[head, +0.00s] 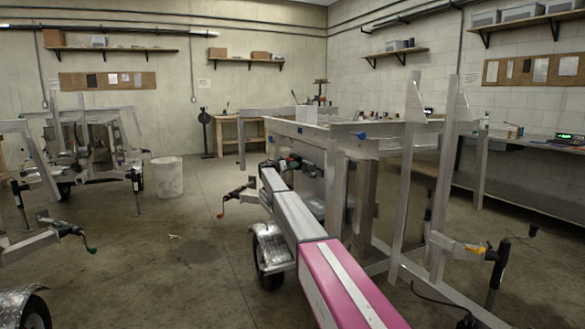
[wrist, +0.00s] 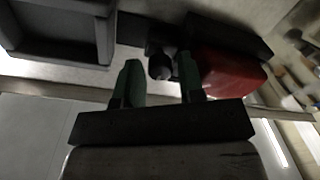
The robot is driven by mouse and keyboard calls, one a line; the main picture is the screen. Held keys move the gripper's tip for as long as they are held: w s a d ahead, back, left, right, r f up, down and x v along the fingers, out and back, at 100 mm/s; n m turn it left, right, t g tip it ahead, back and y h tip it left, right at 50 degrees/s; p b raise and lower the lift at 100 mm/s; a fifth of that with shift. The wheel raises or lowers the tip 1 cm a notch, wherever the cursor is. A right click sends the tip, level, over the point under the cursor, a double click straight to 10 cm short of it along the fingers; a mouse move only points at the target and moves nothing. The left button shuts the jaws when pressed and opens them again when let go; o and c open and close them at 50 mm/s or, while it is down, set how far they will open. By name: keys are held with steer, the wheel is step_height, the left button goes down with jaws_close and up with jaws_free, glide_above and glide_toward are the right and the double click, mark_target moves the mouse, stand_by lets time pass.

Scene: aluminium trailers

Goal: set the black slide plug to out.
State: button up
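In the wrist view my gripper (wrist: 159,68) is open, with its two dark green fingers apart. A small black rounded knob (wrist: 160,66), which looks like the black slide plug, shows between the fingertips, nearer the right one. It joins a dark block on a pale metal surface. I cannot tell whether either finger touches it. In the head view my arm reaches forward to the trailer frame, and my gripper (head: 288,162) is small there at the frame's near side. The plug cannot be made out in the head view.
In the wrist view a red block (wrist: 228,78) sits close to the right finger, and a dark open box (wrist: 60,45) is at the upper left. In the head view the aluminium trailer frame (head: 335,190) stands right of my arm. Open floor (head: 190,245) lies to the left.

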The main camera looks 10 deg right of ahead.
jaws_close()
steer(key=s, duration=0.1)
steer(key=s+d, duration=0.1)
steer(key=s, duration=0.1)
steer(key=shift+s, duration=0.2)
jaws_free()
steer(key=v, duration=1)
steer(key=shift+a, duration=0.35)
steer(key=shift+s, duration=0.1)
